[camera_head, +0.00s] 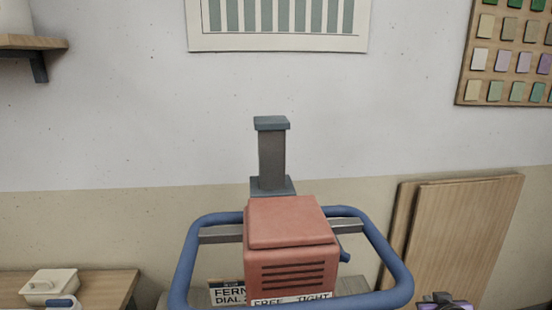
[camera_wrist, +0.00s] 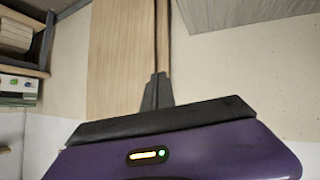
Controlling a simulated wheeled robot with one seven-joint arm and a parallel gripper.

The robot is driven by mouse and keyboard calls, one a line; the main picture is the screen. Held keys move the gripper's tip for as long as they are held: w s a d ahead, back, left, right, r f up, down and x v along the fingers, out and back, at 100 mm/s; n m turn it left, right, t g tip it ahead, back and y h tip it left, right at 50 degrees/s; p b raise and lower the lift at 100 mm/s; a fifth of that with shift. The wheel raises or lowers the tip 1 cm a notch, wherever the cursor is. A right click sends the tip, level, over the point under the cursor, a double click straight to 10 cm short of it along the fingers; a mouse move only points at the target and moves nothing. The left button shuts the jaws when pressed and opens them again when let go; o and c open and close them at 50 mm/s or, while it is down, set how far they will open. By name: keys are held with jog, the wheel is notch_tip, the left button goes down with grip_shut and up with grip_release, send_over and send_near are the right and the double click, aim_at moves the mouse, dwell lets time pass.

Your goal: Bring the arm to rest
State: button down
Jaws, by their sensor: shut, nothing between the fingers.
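In the wrist view my gripper (camera_wrist: 158,77) has a purple body with a small lit panel and dark fingers. The fingers are shut together with nothing between them. They are in front of a pale wooden board and a beige wall, and I see nothing touching them. In the head view only a small purple and black piece of my arm (camera_head: 444,302) shows at the bottom edge, right of centre. The fingers cannot be made out there.
A red vented machine (camera_head: 290,245) with a blue tube frame (camera_head: 395,265) and a grey column (camera_head: 271,160) fills the middle. Wooden boards (camera_head: 460,240) lean on the wall at right. A shelf (camera_wrist: 42,50) shows in the wrist view.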

jog(key=s+a+r+t+y+b, duration=0.1)
jog(key=s+a, duration=0.7)
jog(key=s, duration=0.7)
jog(key=s+a+r+n+t+y+b, duration=0.1)
jog(key=s+a+t, duration=0.1)
jog(key=s+a, duration=0.6)
jog(key=s+a+r+t+y+b, duration=0.1)
jog(key=s+a, duration=0.6)
jog(key=s, duration=1.5)
jog(key=shift+s+a+n+t+y, duration=0.15)
jog(key=shift+a+n+t+y, duration=0.2)
jog(key=shift+y, duration=0.25)
